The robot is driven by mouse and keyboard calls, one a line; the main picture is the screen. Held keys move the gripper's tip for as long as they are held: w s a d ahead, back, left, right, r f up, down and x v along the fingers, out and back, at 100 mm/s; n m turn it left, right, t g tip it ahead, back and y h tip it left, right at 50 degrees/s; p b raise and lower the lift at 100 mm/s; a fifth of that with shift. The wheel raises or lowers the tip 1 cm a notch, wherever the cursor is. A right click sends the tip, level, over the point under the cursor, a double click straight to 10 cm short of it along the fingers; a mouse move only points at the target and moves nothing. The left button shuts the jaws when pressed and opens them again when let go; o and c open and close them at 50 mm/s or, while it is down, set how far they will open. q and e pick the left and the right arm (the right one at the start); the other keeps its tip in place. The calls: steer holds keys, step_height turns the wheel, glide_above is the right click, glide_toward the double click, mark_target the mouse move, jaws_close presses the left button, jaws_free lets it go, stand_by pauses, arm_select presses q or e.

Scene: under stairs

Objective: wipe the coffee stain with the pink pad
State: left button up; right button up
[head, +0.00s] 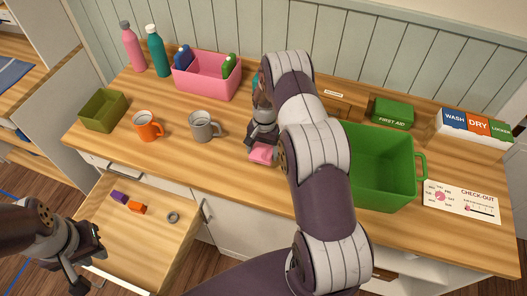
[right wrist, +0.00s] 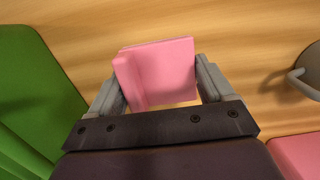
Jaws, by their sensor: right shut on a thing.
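The pink pad (head: 263,154) is at the counter's front part, right of the grey mug. My right gripper (head: 262,146) is shut on it from above; in the right wrist view the pad (right wrist: 165,70) sits between both fingers, over bare wood. I cannot tell whether it touches the counter. No coffee stain shows in either view; my right arm hides part of the counter. My left gripper (head: 86,262) is open and empty at the lower left, beside the open drawer.
A grey mug (head: 204,127) and orange mug (head: 148,126) stand left of the pad. A green crate (head: 417,180) stands right of my right arm. A pink bin (head: 207,85) and bottles are behind. The open drawer (head: 150,245) holds small items.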

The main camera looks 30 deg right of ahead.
steer(key=shift+r, duration=0.6)
step_height(320, 180, up, 2)
steer(key=shift+s+d+r+p, duration=0.1)
steer(key=shift+d+r+p, duration=0.05)
steer(key=shift+p, duration=0.8)
steer(key=shift+r, duration=0.45)
